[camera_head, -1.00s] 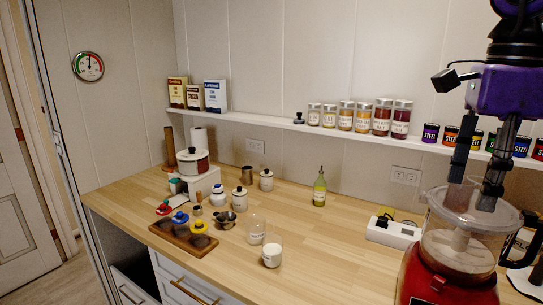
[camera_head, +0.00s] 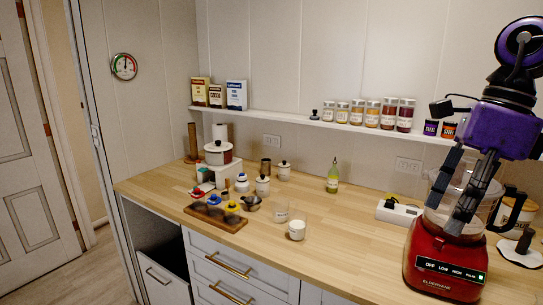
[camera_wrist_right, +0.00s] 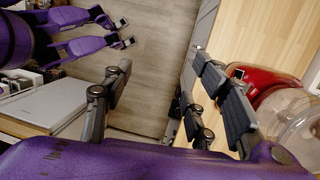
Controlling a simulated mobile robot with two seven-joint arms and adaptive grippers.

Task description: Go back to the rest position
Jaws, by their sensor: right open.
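My right gripper (camera_head: 449,214) is at the right of the head view, in front of the clear bowl of the red food processor (camera_head: 446,262), and its dark fingers hide part of that bowl. The fingers are apart with nothing between them. The right wrist view also shows this gripper (camera_wrist_right: 160,62) open and empty above the floor, with the food processor beside the right finger. A second purple gripper, my left one (camera_wrist_right: 128,32), shows at the upper left of that view with its fingers apart and empty. The left gripper is outside the head view.
A shelf (camera_head: 290,117) with jars runs along the wall. Floor is clear at left.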

